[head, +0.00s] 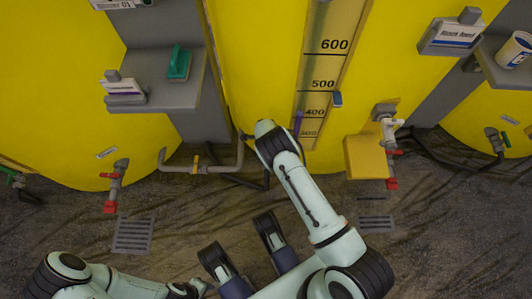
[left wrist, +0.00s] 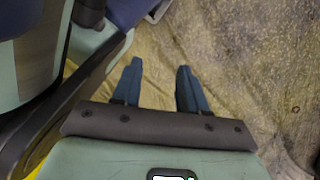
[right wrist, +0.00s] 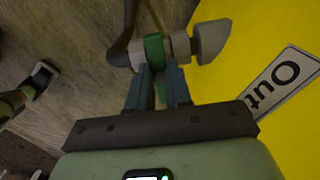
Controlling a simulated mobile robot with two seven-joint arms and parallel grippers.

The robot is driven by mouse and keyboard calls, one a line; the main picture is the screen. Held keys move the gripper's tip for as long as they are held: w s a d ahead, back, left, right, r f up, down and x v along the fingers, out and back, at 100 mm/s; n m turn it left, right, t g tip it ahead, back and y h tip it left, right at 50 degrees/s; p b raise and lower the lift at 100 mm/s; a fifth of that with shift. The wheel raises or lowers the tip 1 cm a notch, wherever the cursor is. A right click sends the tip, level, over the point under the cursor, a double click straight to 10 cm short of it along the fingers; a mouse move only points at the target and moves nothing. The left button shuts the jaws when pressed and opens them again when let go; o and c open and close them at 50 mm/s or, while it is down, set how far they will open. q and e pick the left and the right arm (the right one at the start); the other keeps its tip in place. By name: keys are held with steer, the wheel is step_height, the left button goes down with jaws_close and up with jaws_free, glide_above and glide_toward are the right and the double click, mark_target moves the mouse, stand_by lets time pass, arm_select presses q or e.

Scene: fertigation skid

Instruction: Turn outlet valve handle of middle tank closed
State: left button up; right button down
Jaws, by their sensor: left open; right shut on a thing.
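The yellow middle tank (head: 260,60) fills the centre of the head view, with a level scale on its front. In the right wrist view its outlet valve is a grey fitting (right wrist: 211,38) with a green handle (right wrist: 154,48), beside a partly visible "Out" label (right wrist: 280,80). My right gripper (right wrist: 159,76) is shut on the green handle, which points across the pipe line towards the gripper. In the head view my right arm hides this valve and handle. My left gripper (left wrist: 159,66) is open and empty above the floor.
A grey bent pipe (head: 205,168) runs low left of my right arm. Red-handled valves stand at left (head: 111,190) and right (head: 391,170), the right one beside a yellow box (head: 365,158). A grey shelf (head: 185,98) projects between tanks. The floor (head: 70,230) at left is mostly clear.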

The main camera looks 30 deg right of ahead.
steer(key=c, duration=1)
jaws_free()
steer(key=shift+c, duration=0.2)
arm_select(q)
steer(key=w+d+r+t+p, duration=0.1)
steer(key=w+r+p, duration=0.3)
steer(key=w, duration=0.4)
steer(key=shift+r+m+t, duration=0.3)
steer(key=shift+r+t, duration=0.15)
steer(key=shift+t, duration=0.45)
arm_select(e)
step_height(320, 180, up, 14)
steer(key=shift+f, duration=0.25)
